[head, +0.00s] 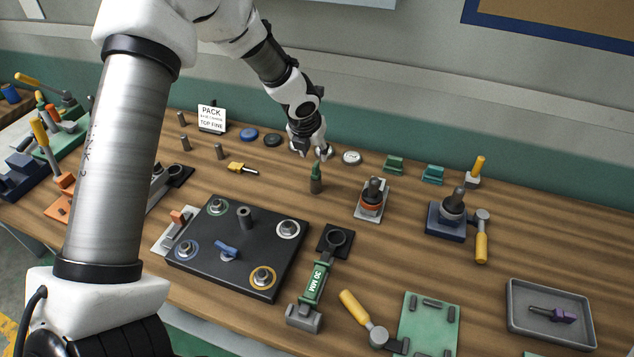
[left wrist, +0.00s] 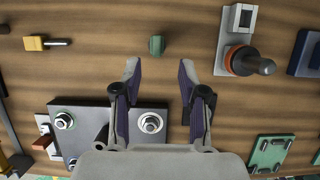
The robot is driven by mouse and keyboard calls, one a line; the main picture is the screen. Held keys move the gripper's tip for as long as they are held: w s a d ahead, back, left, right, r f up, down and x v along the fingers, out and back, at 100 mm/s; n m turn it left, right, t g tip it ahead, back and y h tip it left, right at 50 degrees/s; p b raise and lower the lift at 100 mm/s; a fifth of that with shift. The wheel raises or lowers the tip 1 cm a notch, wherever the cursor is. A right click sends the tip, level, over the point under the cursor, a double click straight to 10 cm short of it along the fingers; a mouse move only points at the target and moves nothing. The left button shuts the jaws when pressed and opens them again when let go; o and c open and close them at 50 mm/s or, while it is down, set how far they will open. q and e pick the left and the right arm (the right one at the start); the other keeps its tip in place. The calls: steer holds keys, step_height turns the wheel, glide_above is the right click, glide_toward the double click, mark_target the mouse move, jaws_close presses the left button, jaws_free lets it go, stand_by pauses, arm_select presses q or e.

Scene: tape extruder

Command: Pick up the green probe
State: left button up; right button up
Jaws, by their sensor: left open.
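The green probe (head: 316,171) stands upright on the wooden table, its green upper part above a dark grey lower part. It also shows in the left wrist view (left wrist: 157,45), from above, as a green shape just beyond the fingertips and roughly midway between them. My left gripper (head: 313,153) is open and empty, above and behind the probe in the head view. In the left wrist view its two fingers (left wrist: 160,68) are spread apart and do not touch the probe. My right gripper is in neither view.
A yellow-handled probe (head: 240,168) lies left of the green one. An orange-ringed fixture (head: 372,199) stands to its right. A black plate with ringed bolts (head: 222,275) lies in front. Discs (head: 272,140) and a sign (head: 212,117) are behind. Bare wood surrounds the probe.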

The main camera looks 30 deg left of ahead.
mark_target(316, 164)
arm_select(q)
steer(key=x, duration=0.3)
steer(key=p+x, duration=0.1)
steer(key=x, duration=0.3)
steer(key=shift+a+f, duration=0.15)
steer(key=shift+a, duration=0.1)
steer(key=shift+w+f, duration=0.25)
steer(key=shift+f, duration=0.05)
steer(key=shift+s+r, duration=0.1)
steer(key=shift+s, duration=0.1)
jaws_close()
